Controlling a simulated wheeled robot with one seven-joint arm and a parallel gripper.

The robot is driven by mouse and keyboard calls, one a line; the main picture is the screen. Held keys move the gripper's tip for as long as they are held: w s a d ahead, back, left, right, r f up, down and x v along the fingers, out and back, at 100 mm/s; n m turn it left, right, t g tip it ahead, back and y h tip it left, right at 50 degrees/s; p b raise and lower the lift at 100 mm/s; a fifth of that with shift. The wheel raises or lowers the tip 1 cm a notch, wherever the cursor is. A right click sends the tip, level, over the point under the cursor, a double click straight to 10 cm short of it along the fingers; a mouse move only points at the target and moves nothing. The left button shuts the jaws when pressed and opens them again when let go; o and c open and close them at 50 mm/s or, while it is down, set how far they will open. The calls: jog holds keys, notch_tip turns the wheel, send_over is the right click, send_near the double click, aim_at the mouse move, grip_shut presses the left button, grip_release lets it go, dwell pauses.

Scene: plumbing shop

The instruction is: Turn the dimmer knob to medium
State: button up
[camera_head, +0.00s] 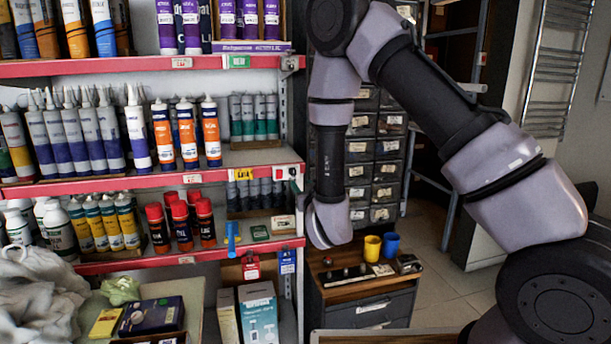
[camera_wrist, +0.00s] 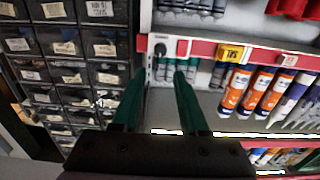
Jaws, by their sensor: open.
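The dimmer knob (camera_wrist: 160,49) is a small dark round knob on a white plate at the end of a red shelf edge, seen in the wrist view. In the head view the knob (camera_head: 291,172) shows small at the right end of the middle red shelf edge. My gripper (camera_wrist: 160,74) has two green fingers, which are apart with nothing between them. In the wrist view the knob appears just beyond the fingertips, roughly in line with the gap. I see no contact; the distance is hard to tell. In the head view the fingers cannot be made out. The knob's setting is too small to read.
Shelves with red edges (camera_head: 150,180) hold many tubes and bottles. A cabinet of small labelled drawers (camera_head: 378,168) stands right of them. Below it, a low wooden-topped cabinet (camera_head: 345,290) carries a yellow cup (camera_head: 372,247) and a blue cup (camera_head: 391,244). Open floor lies farther right.

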aim_at(293, 172)
jog(key=x, duration=1)
jog(key=shift+w+f, duration=0.1)
jog(key=shift+w, duration=0.25)
jog(key=shift+c, duration=0.3)
grip_shut()
